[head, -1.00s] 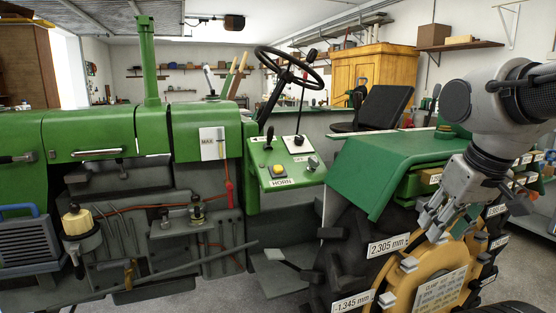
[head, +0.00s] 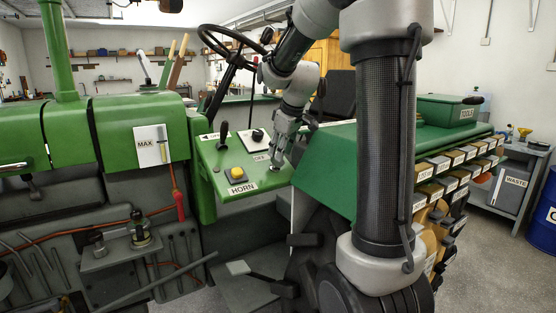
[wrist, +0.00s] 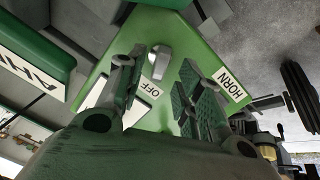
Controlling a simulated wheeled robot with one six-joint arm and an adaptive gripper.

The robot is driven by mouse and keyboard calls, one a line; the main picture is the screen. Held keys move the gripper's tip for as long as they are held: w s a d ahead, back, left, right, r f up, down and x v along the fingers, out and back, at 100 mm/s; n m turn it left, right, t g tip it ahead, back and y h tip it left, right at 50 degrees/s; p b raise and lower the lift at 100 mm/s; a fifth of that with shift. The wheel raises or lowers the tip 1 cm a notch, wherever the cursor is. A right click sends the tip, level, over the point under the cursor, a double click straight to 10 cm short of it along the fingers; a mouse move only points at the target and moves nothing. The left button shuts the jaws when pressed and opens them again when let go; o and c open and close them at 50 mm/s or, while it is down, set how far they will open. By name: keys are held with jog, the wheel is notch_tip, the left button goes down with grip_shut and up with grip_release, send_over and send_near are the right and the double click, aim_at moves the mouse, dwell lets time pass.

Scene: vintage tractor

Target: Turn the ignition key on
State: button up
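The ignition key (wrist: 159,60) is a small grey knob on the green control panel, with an OFF label (wrist: 150,91) near it. In the wrist view it appears between my open fingertips, nearer the left one. My gripper (wrist: 157,66) is open and empty, with its fingers pointing at the panel. I cannot tell whether a finger touches the key. In the head view, my gripper (head: 279,156) is over the right part of the panel (head: 212,179) and hides most of the key.
The yellow horn button (head: 237,173) and HORN label (head: 243,188) are left of my gripper. A black-knobbed lever (head: 257,136) and the steering wheel (head: 231,39) stand close behind. The green fender (head: 325,170) is right of the panel.

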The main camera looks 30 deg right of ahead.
aim_at(277, 163)
jog(key=shift+x, duration=2.15)
jog(key=shift+s, duration=0.1)
grip_shut()
